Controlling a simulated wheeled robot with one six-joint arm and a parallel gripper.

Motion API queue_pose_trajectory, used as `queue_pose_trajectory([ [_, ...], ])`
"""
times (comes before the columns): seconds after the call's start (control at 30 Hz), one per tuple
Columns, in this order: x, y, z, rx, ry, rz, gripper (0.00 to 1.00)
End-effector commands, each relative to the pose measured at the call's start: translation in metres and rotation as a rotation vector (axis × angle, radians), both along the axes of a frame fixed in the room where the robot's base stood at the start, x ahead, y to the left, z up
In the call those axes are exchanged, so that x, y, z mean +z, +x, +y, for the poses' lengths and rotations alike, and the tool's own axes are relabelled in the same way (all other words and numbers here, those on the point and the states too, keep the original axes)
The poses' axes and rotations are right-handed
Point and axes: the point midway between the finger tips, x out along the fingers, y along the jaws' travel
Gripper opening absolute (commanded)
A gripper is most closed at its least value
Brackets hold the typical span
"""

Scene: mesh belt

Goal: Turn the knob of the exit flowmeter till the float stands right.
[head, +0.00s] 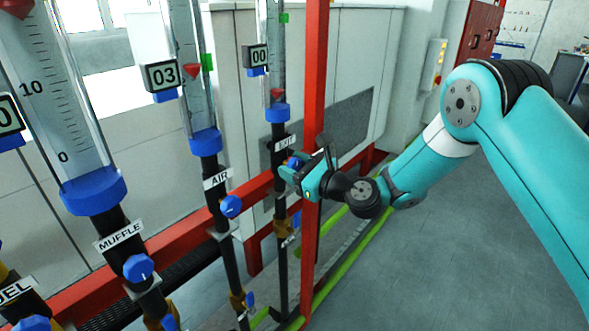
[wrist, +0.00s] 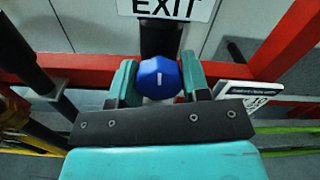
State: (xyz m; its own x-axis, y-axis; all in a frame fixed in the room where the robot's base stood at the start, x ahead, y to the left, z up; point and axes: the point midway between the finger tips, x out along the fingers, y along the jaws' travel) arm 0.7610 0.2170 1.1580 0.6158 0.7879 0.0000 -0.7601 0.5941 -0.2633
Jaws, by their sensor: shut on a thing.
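The exit flowmeter's clear tube (head: 275,40) stands left of the red post in the head view. Its red float (head: 277,93) sits low, just above the blue base collar (head: 278,112). A green marker (head: 284,18) is well above the float. Its display (head: 259,56) reads 00. The EXIT label (wrist: 168,8) is above the blue knob (wrist: 158,78) in the wrist view. The knob's white line points upright. My gripper (wrist: 159,82) is shut on the knob, one finger at each side. In the head view, my gripper (head: 290,172) partly hides the knob.
The AIR flowmeter (head: 207,140) stands left, its red float near a green marker and its display at 03. The MUFFLE flowmeter (head: 92,190) is nearer. The red post (head: 314,100) stands close beside my gripper. The grey floor (head: 440,250) at right is clear.

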Motion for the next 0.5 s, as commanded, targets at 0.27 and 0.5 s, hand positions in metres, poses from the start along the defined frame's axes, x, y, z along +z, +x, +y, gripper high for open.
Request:
queue_pose_trajectory([
  [0.27, -0.0046, -0.0006, 0.0004, 0.003, -0.124, -0.158, 0.19],
  [0.5, -0.0048, -0.0004, 0.0003, 0.002, -0.262, -0.338, 0.19],
])
